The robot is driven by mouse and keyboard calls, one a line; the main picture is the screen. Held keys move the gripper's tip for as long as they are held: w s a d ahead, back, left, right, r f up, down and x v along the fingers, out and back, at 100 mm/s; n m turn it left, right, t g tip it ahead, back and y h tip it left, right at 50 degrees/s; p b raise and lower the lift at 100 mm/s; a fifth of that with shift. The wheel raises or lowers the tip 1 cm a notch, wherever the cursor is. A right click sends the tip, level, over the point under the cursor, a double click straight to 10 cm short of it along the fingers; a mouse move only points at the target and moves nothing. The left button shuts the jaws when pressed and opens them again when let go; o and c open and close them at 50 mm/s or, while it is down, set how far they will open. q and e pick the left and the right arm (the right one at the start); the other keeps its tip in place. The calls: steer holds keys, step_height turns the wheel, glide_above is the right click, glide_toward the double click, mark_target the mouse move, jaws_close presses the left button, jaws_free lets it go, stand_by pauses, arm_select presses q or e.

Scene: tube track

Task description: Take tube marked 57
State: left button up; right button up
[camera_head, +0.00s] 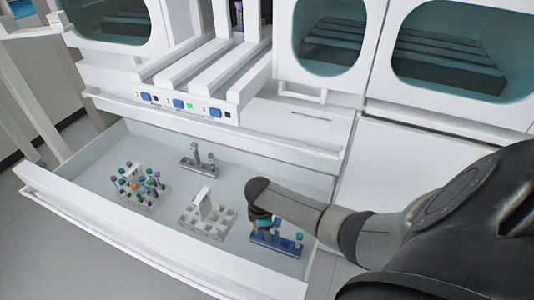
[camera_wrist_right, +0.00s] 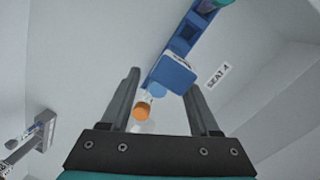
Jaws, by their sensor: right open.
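My right gripper (camera_head: 262,215) is low over the blue rack (camera_head: 270,242) in the open drawer. In the right wrist view its two fingers (camera_wrist_right: 163,82) are apart. An orange-capped tube (camera_wrist_right: 142,109) shows between the fingers, near the end of the blue rack (camera_wrist_right: 176,74); I cannot tell whether a finger touches it. A teal-capped tube (camera_head: 299,238) stands at the right end of the blue rack in the head view. Many tubes with mixed caps stand in the left rack (camera_head: 147,205). No number 57 is legible on any tube. My left gripper is not in view.
A pale rack (camera_head: 196,226) with mostly empty holes and a small grey rack (camera_head: 190,168) stand in the drawer. The drawer's front wall (camera_head: 120,248) is a raised edge. Behind is a track station (camera_head: 185,107) with numbered blue buttons. A "SEAT A" label (camera_wrist_right: 218,76) lies beside the blue rack.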

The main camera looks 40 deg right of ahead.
stand_by(0.3)
jaws_close()
stand_by(0.3)
